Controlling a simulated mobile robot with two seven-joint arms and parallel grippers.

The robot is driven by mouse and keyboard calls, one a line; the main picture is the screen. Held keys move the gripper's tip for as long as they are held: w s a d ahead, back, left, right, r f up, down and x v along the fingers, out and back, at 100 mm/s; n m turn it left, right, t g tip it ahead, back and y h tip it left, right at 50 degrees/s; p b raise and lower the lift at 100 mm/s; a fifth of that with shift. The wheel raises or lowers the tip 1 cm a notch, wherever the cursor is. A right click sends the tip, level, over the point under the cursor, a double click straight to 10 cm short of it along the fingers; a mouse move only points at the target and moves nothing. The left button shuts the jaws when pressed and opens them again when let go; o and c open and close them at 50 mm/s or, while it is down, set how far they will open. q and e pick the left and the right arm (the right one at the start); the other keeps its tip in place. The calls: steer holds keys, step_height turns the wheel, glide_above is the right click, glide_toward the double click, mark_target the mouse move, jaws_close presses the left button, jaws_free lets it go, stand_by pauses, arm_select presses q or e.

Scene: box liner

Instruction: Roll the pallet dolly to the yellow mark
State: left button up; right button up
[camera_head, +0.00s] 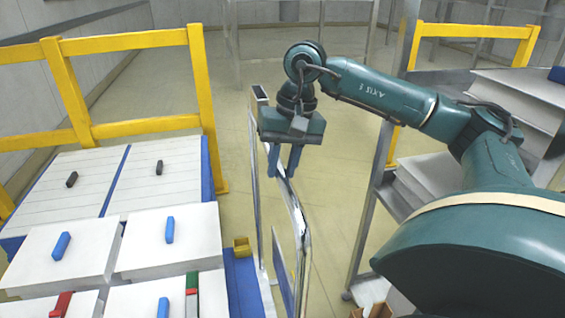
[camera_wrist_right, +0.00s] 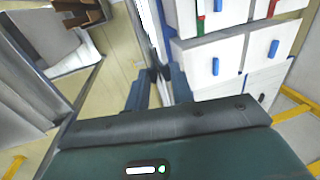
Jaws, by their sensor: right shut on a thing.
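The pallet dolly shows as a silver tubular handle frame (camera_head: 297,214) standing upright beside a load of white boxes. In the right wrist view its pale rail (camera_wrist_right: 147,28) runs up from my fingers. My right gripper (camera_head: 284,174) points down and is shut on the top rail of the handle; its blue fingers (camera_wrist_right: 153,78) close around it in the wrist view. The dolly's wheels and most of its deck are hidden. My left gripper is in neither view. I cannot make out a yellow mark on the floor.
White boxes (camera_head: 165,240) with coloured handles stand close at the left of the handle. Yellow guard rails (camera_head: 120,42) stand behind them. A grey metal rack (camera_head: 375,190) stands at right. Beige floor (camera_head: 237,105) is open beyond.

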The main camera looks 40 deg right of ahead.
jaws_close()
steer(key=shift+w+a, duration=0.2)
steer(key=shift+a, duration=0.4)
steer(key=o, duration=0.8)
jaws_free()
steer(key=shift+w, duration=0.15)
steer(key=shift+r, duration=0.25)
steer(key=r+p, duration=0.1)
steer(key=r, duration=0.3)
steer(key=s+d+r+p, duration=0.1)
steer(key=r, duration=0.3)
steer(key=d+r, duration=0.1)
steer(key=r, duration=0.3)
steer(key=shift+s+d+r+p, duration=0.2)
steer(key=shift+r+p, duration=0.05)
steer(key=shift+p, duration=0.15)
